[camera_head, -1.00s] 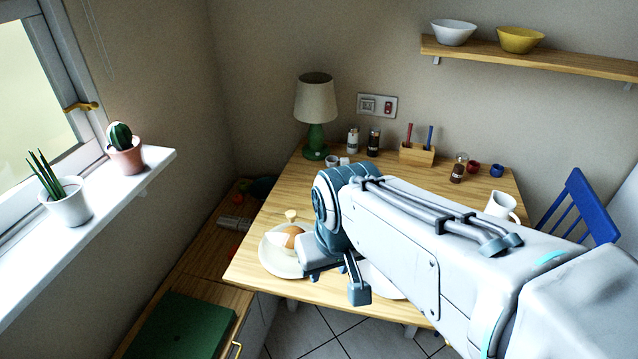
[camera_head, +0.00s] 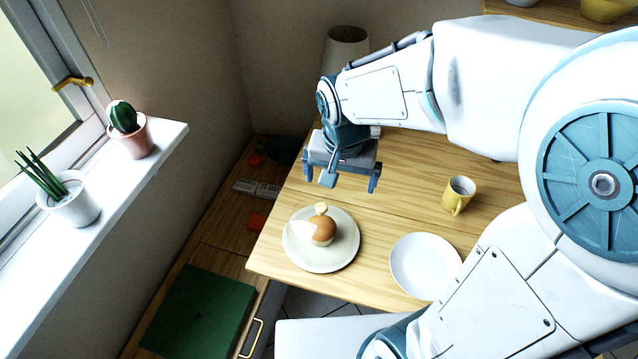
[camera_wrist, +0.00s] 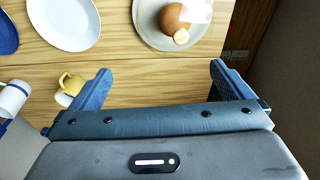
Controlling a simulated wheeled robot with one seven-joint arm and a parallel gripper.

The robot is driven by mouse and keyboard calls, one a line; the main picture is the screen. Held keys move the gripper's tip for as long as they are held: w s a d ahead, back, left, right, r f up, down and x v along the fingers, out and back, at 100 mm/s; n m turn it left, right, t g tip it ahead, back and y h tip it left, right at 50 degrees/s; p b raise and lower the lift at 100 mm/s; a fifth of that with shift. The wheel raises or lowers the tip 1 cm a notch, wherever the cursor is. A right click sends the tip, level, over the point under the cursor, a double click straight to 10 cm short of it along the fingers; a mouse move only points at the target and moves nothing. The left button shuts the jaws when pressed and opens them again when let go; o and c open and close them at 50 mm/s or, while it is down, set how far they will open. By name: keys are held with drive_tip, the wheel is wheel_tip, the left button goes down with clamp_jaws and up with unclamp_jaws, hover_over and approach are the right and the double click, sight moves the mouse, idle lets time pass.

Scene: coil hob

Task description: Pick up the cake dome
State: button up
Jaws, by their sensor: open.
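The cake dome (camera_head: 321,209) is clear, with a pale round knob on top. It covers a brown bun on a cream plate (camera_head: 343,258) at the table's near left corner. Its clear wall is hard to make out apart from a whitish glare. My gripper (camera_head: 350,181) is open and empty, pointing down above the table. It is apart from the dome, beyond it in the head view. Both fingers (camera_wrist: 160,77) are spread in the wrist view.
A white plate (camera_head: 425,265) lies right of the dome, and a yellow mug (camera_head: 458,194) stands behind that plate. A lamp (camera_head: 346,45) is behind my arm. The windowsill (camera_head: 130,185) with two potted plants is at the left. Bare table lies between gripper and dome.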

drive_tip(key=w+a, duration=0.1)
drive_tip(key=a, duration=0.2)
drive_tip(key=p, duration=0.1)
approach(321, 206)
drive_tip(key=shift+m, duration=0.4)
drive_tip(key=f, duration=0.5)
drive_tip(key=shift+w+d+f, duration=0.15)
drive_tip(key=shift+w+d, duration=0.1)
drive_tip(key=shift+w, duration=0.15)
drive_tip(key=shift+w+a+f+p, duration=0.1)
drive_tip(key=shift+f+p, duration=0.15)
drive_tip(key=shift+f, duration=1.1)
drive_tip(key=shift+w+f+p, duration=0.15)
drive_tip(key=shift+f+p, duration=0.1)
drive_tip(key=shift+f, duration=1.05)
